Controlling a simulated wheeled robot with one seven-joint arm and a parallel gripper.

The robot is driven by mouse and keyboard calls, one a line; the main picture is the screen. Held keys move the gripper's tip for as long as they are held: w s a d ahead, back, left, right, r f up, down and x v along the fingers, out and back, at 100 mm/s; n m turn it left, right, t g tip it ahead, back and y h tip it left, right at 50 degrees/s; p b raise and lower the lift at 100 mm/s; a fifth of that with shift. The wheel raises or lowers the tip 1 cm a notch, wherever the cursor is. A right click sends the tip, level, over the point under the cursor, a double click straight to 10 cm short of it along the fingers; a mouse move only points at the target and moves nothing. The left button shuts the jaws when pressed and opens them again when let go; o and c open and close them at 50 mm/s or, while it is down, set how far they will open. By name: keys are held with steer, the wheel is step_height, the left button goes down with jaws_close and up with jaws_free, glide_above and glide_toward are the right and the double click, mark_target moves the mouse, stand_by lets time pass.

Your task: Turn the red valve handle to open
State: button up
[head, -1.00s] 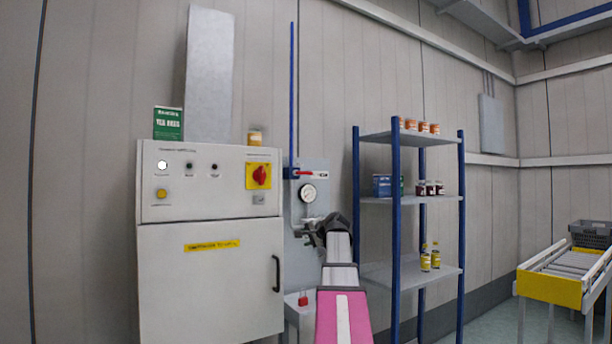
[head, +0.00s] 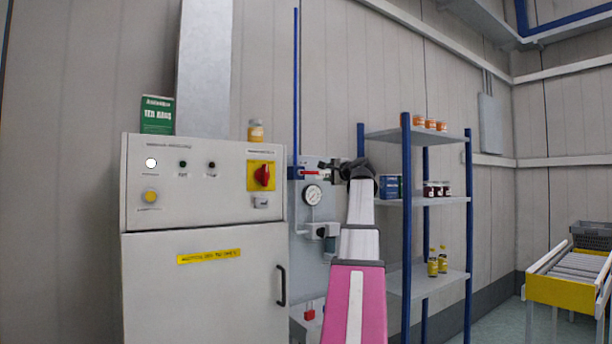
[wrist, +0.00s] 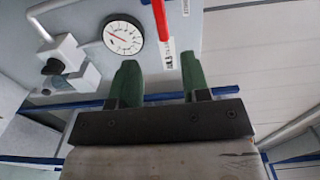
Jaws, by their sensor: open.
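The red valve handle (head: 312,173) is a thin lever lying roughly level on the blue pipe (head: 296,90), on a grey wall panel right of the cabinet. Its right end is hidden or crowded by my gripper (head: 328,164) in the head view. In the wrist view the red handle (wrist: 159,18) enters from the top edge, in line with the gap between the green fingers of my gripper (wrist: 158,72). The fingers are apart with nothing between them. The handle appears beyond the fingertips, with no contact visible.
A round gauge (head: 312,194) sits just below the handle. A white cabinet (head: 205,290) with a red rotary switch (head: 262,176) stands at left. A blue-posted shelf (head: 440,201) with jars stands close at right. A roller conveyor (head: 560,291) is farther right.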

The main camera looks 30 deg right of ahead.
mark_target(314, 173)
steer(key=w, duration=1.1)
steer(key=shift+a+r, duration=0.1)
steer(key=shift+a, duration=0.3)
jaws_close()
